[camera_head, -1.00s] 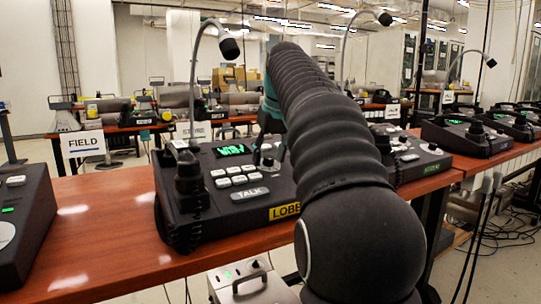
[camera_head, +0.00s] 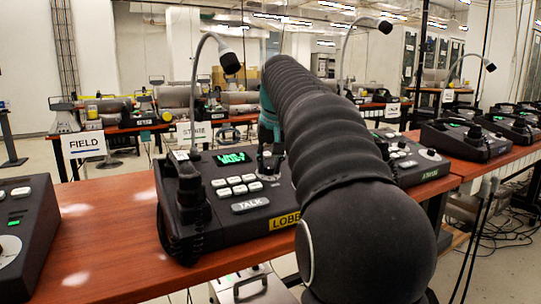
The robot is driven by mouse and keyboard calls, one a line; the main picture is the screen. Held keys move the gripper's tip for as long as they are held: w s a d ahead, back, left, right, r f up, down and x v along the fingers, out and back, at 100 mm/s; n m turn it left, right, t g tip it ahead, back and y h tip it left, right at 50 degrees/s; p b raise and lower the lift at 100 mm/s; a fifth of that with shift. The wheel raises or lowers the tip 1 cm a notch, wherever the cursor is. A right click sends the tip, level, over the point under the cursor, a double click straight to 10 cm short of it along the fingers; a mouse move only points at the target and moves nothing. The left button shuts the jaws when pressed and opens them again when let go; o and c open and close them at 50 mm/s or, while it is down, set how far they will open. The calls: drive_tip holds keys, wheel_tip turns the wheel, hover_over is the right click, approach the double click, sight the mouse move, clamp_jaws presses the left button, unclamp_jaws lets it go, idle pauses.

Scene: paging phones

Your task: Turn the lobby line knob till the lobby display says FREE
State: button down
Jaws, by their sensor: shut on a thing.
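The lobby phone (camera_head: 232,226) is a black desk console on the wooden table, with a yellow label that my arm partly covers. Its small display (camera_head: 231,158) shows green characters that are too blurred to read for certain. White keys (camera_head: 237,186) and a TALK key (camera_head: 250,205) sit below the display. My gripper (camera_head: 270,168) points down at the console's upper right, just right of the display. It is shut on the lobby line knob, which is mostly hidden between the fingers. My arm crosses in front of the console's right side.
A handset (camera_head: 188,190) stands on the console's left side, with a gooseneck microphone (camera_head: 229,63) rising behind. Another console (camera_head: 20,225) is at the far left, and one (camera_head: 412,160) is close on the right. Bare tabletop (camera_head: 110,225) lies left of the lobby phone.

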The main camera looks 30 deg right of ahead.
drive_tip(key=shift+m+g+p, duration=0.3)
drive_tip(key=shift+m+p, duration=1.5)
drive_tip(key=shift+m, duration=0.5)
drive_tip(key=c, duration=0.9)
unclamp_jaws()
drive_tip(key=shift+r, duration=0.1)
drive_tip(key=v, duration=1.1)
drive_tip(key=shift+a+r, duration=0.3)
drive_tip(key=shift+r, duration=0.05)
drive_tip(key=shift+s, duration=0.1)
